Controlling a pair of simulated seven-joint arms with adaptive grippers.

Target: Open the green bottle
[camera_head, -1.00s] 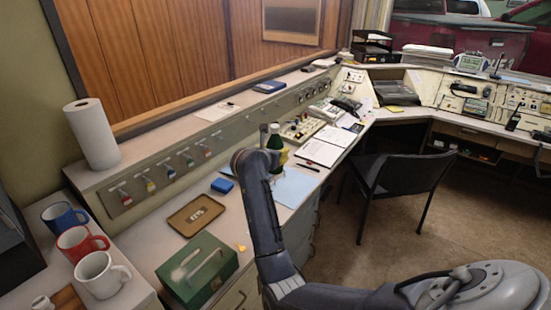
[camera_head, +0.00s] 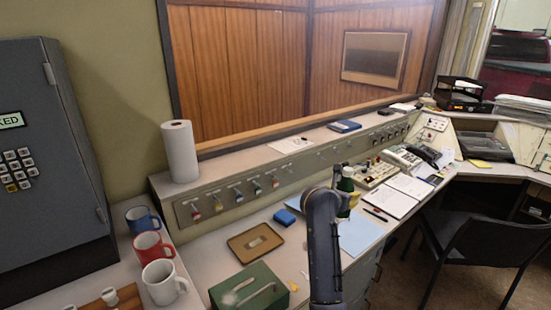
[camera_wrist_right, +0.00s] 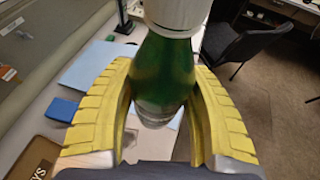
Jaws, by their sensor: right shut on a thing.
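The green bottle (camera_head: 347,183) is over the desk near the blue sheet, partly hidden behind my right arm in the head view. My right gripper (camera_head: 350,199) is shut on it. In the right wrist view the bottle (camera_wrist_right: 165,72) stands between the two yellow fingers (camera_wrist_right: 163,112), which reach around its body from both sides. A white cap (camera_wrist_right: 178,14) is on its neck, cut off by the top edge of that view. My left gripper is in neither view.
A grey keypad safe (camera_head: 45,150) stands at the left, near blue, red and white mugs (camera_head: 160,282). A brown tray (camera_head: 256,243), green box (camera_head: 250,290) and blue block (camera_head: 285,217) lie on the desk left of my arm. A black chair (camera_head: 480,240) stands at the right.

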